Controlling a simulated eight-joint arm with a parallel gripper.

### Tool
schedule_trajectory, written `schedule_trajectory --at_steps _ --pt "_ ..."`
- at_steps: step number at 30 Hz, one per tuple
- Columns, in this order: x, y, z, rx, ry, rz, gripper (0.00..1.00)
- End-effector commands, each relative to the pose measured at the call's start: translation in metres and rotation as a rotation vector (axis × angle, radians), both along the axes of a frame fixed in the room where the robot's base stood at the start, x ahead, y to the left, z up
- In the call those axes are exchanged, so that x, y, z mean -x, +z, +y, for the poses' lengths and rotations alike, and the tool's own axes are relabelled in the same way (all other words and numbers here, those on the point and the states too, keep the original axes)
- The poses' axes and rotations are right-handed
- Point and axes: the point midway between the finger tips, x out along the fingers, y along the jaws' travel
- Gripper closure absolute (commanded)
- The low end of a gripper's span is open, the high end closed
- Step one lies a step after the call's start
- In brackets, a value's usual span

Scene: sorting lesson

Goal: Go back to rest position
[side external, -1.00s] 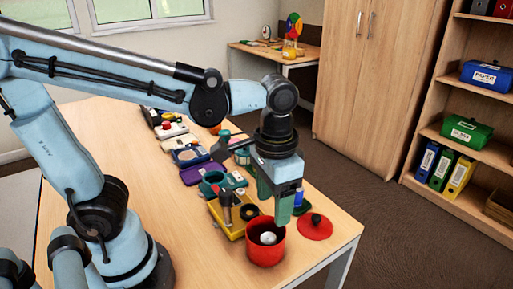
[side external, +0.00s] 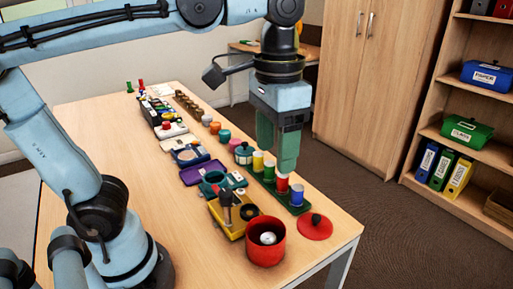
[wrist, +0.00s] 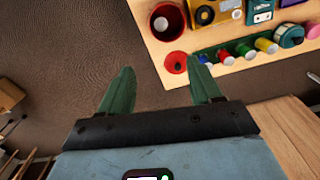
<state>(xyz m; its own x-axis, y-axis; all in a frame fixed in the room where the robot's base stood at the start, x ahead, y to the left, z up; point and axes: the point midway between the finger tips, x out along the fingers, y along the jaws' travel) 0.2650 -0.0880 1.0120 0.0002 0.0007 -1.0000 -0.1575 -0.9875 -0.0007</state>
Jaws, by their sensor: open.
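My gripper (side external: 278,160) is raised above the table (side external: 120,180), and in the side external view it overlaps the row of coloured cylinders. In the wrist view its two green fingers (wrist: 163,85) stand apart with nothing between them. The red pot (side external: 265,250) stands open near the table's front right corner with a white round thing inside. Its red lid (side external: 315,228) lies beside it on the table. In the wrist view, the pot (wrist: 168,30) and the lid (wrist: 176,68) lie beyond the fingers.
A yellow box (side external: 230,222) sits behind the pot. A green tray (side external: 290,209) with coloured cylinders and several other boxes and pots run along the table. A cabinet (side external: 365,80) and a shelf (side external: 475,195) stand to the right.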

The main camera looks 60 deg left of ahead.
Motion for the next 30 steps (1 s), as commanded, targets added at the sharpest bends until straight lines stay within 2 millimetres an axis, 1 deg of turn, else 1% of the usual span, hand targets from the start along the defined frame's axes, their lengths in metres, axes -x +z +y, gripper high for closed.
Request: schedule_trajectory --at_steps 5,8,11,15,18,21,25,30 --pt "0.000 0.000 0.000 0.000 0.000 -0.001 0.36" --pt "-0.002 -0.007 0.005 0.009 0.010 -0.028 0.36" --pt "-0.008 -0.027 0.018 0.033 0.039 -0.118 0.36" --pt "-0.018 -0.065 0.046 0.061 0.090 -0.313 0.36" --pt "-0.022 -0.088 0.065 0.064 0.120 -0.445 0.36" --pt "-0.023 -0.103 0.079 0.058 0.142 -0.545 0.36" --pt "-0.024 -0.112 0.088 0.050 0.153 -0.612 0.36" --pt "-0.024 -0.112 0.089 0.049 0.153 -0.623 0.36"
